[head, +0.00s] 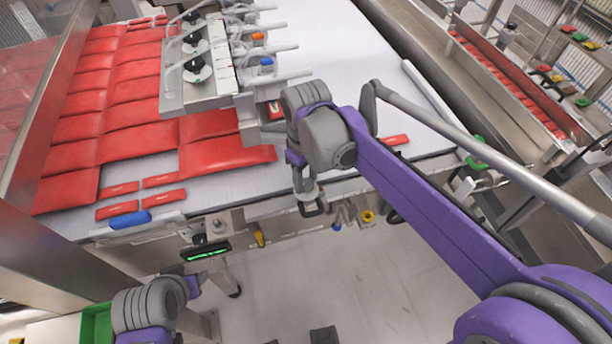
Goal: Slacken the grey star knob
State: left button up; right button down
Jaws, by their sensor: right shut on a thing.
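My right gripper (311,206) points down at the front edge of the conveyor machine (285,225). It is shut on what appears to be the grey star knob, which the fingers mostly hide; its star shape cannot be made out. My left arm's wrist (148,305) is low at the left, away from the machine front. Its fingers are too unclear to tell whether they are open or shut.
A yellow ring-shaped knob (367,216) and a yellow lever (260,239) sit near my right gripper. A small green-lit display (206,251) is further left. Red pouches (130,140) lie on the white belt (340,50) under the picker head (210,90).

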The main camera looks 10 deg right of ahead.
aim_at(306, 183)
jog(key=n, duration=0.4)
jog(key=shift+n, duration=0.4)
dwell(0.4)
jog(key=shift+c, duration=1.9)
grip_release()
jog(key=shift+r, duration=0.15)
notch_tip(306, 183, up, 11)
jog(key=shift+f+p, duration=0.2)
jog(key=shift+p, duration=0.25)
